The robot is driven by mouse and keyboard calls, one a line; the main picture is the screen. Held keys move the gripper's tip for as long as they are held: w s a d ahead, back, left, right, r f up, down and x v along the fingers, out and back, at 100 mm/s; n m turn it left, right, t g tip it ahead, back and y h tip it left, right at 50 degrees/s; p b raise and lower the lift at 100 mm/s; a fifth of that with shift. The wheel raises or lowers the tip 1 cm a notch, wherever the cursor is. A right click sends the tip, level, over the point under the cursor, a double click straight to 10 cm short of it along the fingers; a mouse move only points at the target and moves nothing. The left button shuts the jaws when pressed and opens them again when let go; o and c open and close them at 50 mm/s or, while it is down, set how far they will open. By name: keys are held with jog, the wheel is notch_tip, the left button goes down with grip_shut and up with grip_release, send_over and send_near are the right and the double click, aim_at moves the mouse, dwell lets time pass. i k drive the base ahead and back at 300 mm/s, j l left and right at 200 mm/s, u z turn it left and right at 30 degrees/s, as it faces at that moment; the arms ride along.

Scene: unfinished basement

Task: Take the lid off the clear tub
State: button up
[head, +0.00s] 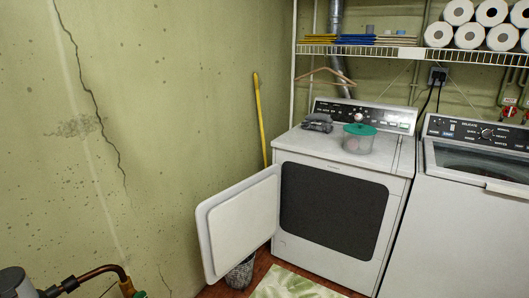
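The clear tub (357,146) stands upright on top of the white dryer, right of the middle of its top. Its teal lid (359,130) sits on the tub's rim. Something reddish shows faintly through the tub's wall; I cannot tell what it is. My gripper is not in the head view.
A grey bundle (318,122) lies left of the tub on the dryer (398,163). The dryer's door (240,222) hangs open to the left. A washer (465,220) stands at right. A wire shelf (390,50) with paper rolls (459,12) spans above.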

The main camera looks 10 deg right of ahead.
aim_at(360, 129)
jog(key=i+z, duration=0.2)
jog(key=i, duration=0.5)
jog(key=i+z, duration=0.15)
jog(key=i, duration=0.55)
jog(key=i+j+z, duration=0.2)
jog(key=i, duration=0.45)
jog(key=l, duration=0.1)
